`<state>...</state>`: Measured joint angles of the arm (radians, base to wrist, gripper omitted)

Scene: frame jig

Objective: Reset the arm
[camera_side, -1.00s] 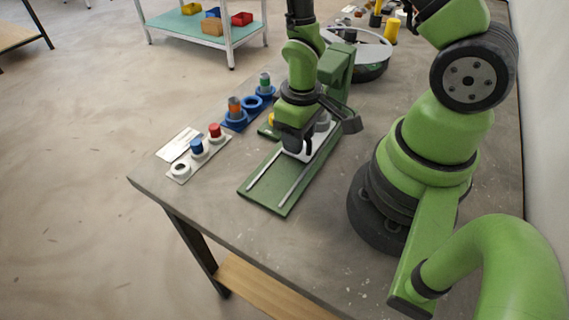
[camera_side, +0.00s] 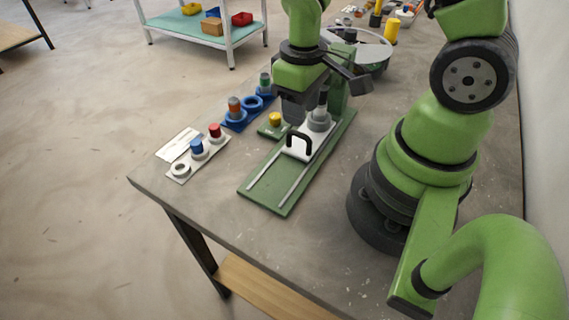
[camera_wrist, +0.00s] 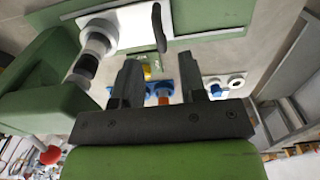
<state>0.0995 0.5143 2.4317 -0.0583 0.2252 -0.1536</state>
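My gripper (camera_wrist: 167,80) shows in the wrist view with its two fingers apart and nothing between them. In the side view my gripper (camera_side: 300,112) is raised above the green frame jig (camera_side: 262,192), behind and above the handle. The jig has two metal rails and a white sliding plate (camera_side: 298,152) with a black handle (camera_side: 300,138). A grey ring holder with a dark upright part (camera_side: 320,118) stands on the plate's far end. In the wrist view the handle (camera_wrist: 158,28) is apart from my fingers.
A yellow button (camera_side: 275,118) sits beside the jig. Left of it are a blue holder (camera_side: 236,118) with coloured pegs and a white panel with blue (camera_side: 197,146) and red (camera_side: 215,131) caps. A round grey turntable (camera_side: 365,48) stands behind. The front table corner is clear.

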